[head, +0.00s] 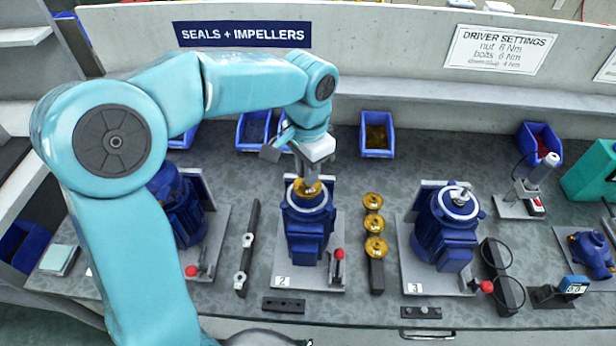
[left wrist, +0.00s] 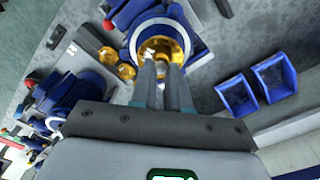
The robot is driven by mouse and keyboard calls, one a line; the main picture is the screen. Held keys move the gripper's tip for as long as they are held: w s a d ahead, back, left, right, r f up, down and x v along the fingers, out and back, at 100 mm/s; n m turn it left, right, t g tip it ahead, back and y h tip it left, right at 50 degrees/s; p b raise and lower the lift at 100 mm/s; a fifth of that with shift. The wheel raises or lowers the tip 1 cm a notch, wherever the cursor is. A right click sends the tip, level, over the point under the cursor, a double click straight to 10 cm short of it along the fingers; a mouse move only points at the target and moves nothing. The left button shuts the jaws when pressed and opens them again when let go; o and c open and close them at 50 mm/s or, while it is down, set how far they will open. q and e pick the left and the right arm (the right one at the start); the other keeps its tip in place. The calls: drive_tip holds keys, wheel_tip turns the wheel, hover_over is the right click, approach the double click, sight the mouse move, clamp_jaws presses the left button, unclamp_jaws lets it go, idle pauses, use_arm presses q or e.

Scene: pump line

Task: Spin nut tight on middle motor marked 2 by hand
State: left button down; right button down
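The middle motor (head: 308,222) is blue and stands upright on a grey plate marked 2. A brass impeller (head: 306,187) sits on its top; the left wrist view shows it too (left wrist: 146,47). My left gripper (head: 309,180) points down at the impeller's centre from above. In the left wrist view its two fingers (left wrist: 164,66) are close together over the hub, with a narrow gap between them. Something silvery shows at the fingertips, but the nut itself is mostly hidden, so I cannot tell whether they grip it. My right gripper is not in view.
Motor 3 (head: 447,230) stands to the right with a silvery part on top, and another blue motor (head: 178,208) stands to the left, partly behind my arm. Several brass impellers (head: 375,247) sit on a rack between motors 2 and 3. Blue bins (head: 377,150) line the back.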

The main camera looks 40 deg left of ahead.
use_arm(q)
drive_tip(key=shift+r+m+p, duration=0.15)
drive_tip(key=shift+m+p, duration=0.3)
drive_tip(key=shift+m, duration=0.55)
drive_tip(key=m+p, duration=0.1)
drive_tip(key=m, duration=0.3)
drive_tip(key=shift+m, duration=0.6)
drive_tip(key=shift+m+p, duration=0.7)
drive_tip(key=shift+m, duration=0.4)
drive_tip(key=shift+m+p, duration=0.45)
drive_tip(key=shift+m, duration=0.75)
drive_tip(key=shift+a+m, duration=0.1)
drive_tip(key=shift+m, duration=1.1)
